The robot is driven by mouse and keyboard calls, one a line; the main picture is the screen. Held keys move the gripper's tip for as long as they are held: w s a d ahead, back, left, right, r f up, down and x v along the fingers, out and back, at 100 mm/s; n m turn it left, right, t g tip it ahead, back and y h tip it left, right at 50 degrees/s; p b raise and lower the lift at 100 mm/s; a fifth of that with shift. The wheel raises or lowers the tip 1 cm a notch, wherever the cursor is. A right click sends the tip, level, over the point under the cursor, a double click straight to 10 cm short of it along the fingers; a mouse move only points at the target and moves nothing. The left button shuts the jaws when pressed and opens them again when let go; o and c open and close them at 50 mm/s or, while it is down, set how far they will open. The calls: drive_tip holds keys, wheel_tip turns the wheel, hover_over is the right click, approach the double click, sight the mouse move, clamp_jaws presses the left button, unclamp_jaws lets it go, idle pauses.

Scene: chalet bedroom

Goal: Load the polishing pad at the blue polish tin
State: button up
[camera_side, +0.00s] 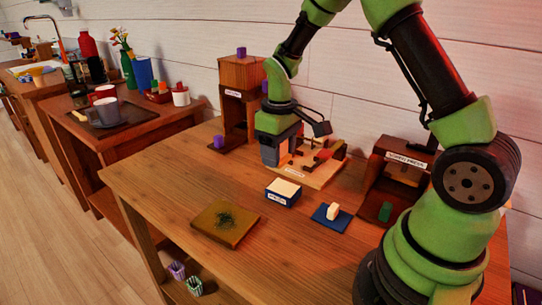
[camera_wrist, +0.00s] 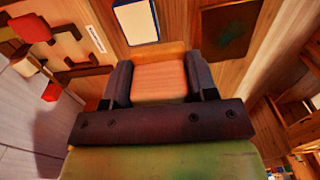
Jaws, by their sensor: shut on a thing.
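The blue polish tin (camera_side: 283,197) is a square blue box with a cream top and a label on its side. It stands on the table in front of my gripper and also shows at the top of the wrist view (camera_wrist: 136,22). My gripper (camera_side: 283,158) is shut on a block with a salmon-orange face and a wooden edge, apparently the polishing pad (camera_wrist: 160,80). In the wrist view the block sits between both fingers. The gripper is behind the tin, apart from it, beside the labelled wooden rack (camera_side: 318,182). The pad's underside is hidden.
A brown board (camera_side: 208,228) with dark green shreds lies at front left. A blue mat (camera_side: 322,222) with a white block (camera_side: 333,212) lies right of the tin.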

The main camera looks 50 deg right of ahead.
sight(284, 187)
drive_tip(key=d+f, duration=0.3)
drive_tip(key=shift+w+d, duration=0.3)
drive_tip(key=shift+w, duration=0.1)
drive_tip(key=shift+f, duration=2.85)
drive_tip(key=shift+f, duration=0.65)
drive_tip(key=shift+r, duration=0.15)
drive_tip(key=shift+r, duration=3.45)
